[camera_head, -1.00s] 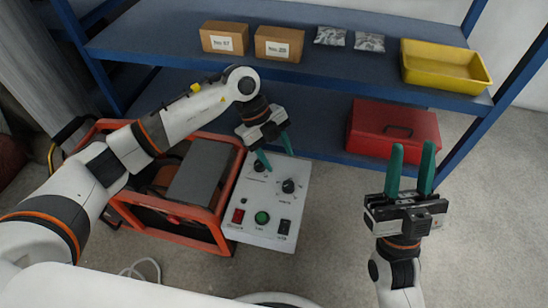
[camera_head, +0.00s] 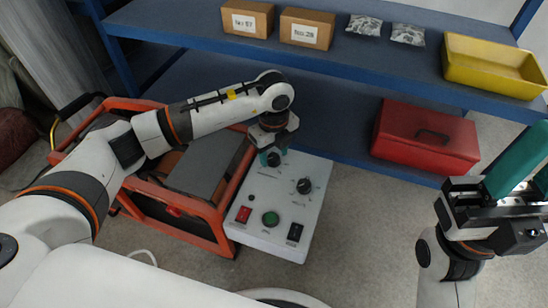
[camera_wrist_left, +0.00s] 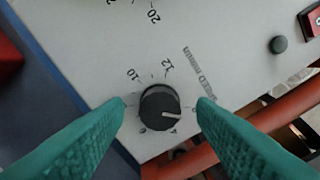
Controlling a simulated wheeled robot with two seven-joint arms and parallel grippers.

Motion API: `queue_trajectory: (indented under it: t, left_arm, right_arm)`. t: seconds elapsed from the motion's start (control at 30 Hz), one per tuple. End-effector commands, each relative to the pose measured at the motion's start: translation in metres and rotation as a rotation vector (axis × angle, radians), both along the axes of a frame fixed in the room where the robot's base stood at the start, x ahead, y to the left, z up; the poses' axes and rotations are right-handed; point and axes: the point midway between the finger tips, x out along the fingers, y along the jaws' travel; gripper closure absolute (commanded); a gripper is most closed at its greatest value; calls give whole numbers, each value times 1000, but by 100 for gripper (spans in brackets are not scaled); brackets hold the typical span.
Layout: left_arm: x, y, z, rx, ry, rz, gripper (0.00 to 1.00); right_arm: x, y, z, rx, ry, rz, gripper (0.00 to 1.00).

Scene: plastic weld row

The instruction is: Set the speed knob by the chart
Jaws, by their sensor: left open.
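The white control panel (camera_head: 262,215) carries two black knobs. My left gripper (camera_head: 272,156) is over the upper-left knob (camera_head: 274,160), pointing down at it. In the left wrist view this knob (camera_wrist_left: 160,107) sits between the two green fingertips (camera_wrist_left: 162,108), which are open with gaps on both sides. Its white mark points right. The second knob (camera_head: 304,186) is uncovered. My right gripper (camera_head: 520,178) is open and empty at the right edge. I see no chart.
The panel also has a red switch (camera_head: 243,214), a green button (camera_head: 270,218) and a black switch (camera_head: 295,232). An orange frame (camera_head: 215,222) stands to its left. Behind is a blue shelf (camera_head: 200,25) with boxes, a yellow tray (camera_head: 462,72) and a red toolbox (camera_head: 425,152).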

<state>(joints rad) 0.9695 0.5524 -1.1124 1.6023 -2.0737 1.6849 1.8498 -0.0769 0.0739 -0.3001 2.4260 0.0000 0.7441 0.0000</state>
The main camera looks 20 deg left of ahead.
Motion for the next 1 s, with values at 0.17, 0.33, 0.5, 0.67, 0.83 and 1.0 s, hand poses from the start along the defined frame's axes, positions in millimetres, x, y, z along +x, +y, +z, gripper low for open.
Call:
queue_trajectory:
  t: [0.17,0.33,0.5,0.67,0.83,1.0]
  left_arm:
    - [0,0,-11,-1,1,-1,49]
    - [0,0,-11,-1,0,0,49]
    - [0,0,-10,-1,0,0,62]
    - [0,0,-10,-1,0,0,88]
    - [0,0,-10,-1,0,-4,93]
    - [0,0,-9,-1,0,-39,93]
  right_arm:
    - [0,0,2,-1,-15,-1,64]
    - [0,0,3,-2,-15,-1,64]
    - [0,0,3,-2,-15,-1,64]
    - [0,1,3,-2,-15,-1,64]
    - [0,1,3,-2,-15,0,64]
    - [-1,0,5,0,-18,0,64]
